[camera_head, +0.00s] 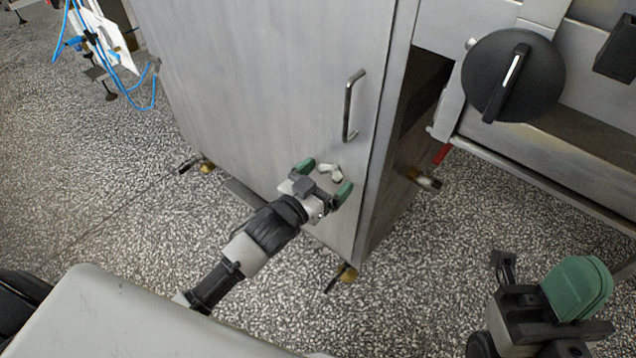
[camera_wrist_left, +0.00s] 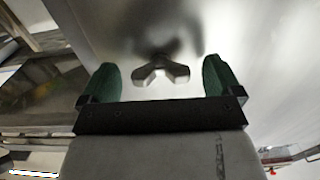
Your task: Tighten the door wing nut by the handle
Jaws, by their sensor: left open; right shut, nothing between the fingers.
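The pale metal wing nut (camera_head: 330,172) sits on the grey cabinet door (camera_head: 270,70), below the vertical bar handle (camera_head: 350,105). My left gripper (camera_head: 323,178) is open in front of the wing nut. In the left wrist view the wing nut (camera_wrist_left: 161,72) shows between the two green fingers of my left gripper (camera_wrist_left: 161,78), with a gap on each side and no visible contact. My right gripper (camera_head: 578,288) is shut and empty at the lower right, away from the door.
A large black rotary knob (camera_head: 513,75) is on the machine at the upper right. A red-tipped part (camera_head: 441,154) and a metal fitting (camera_head: 425,178) stick out right of the door. Blue tubing (camera_head: 135,90) hangs at the upper left. The speckled floor (camera_head: 100,150) is mostly open.

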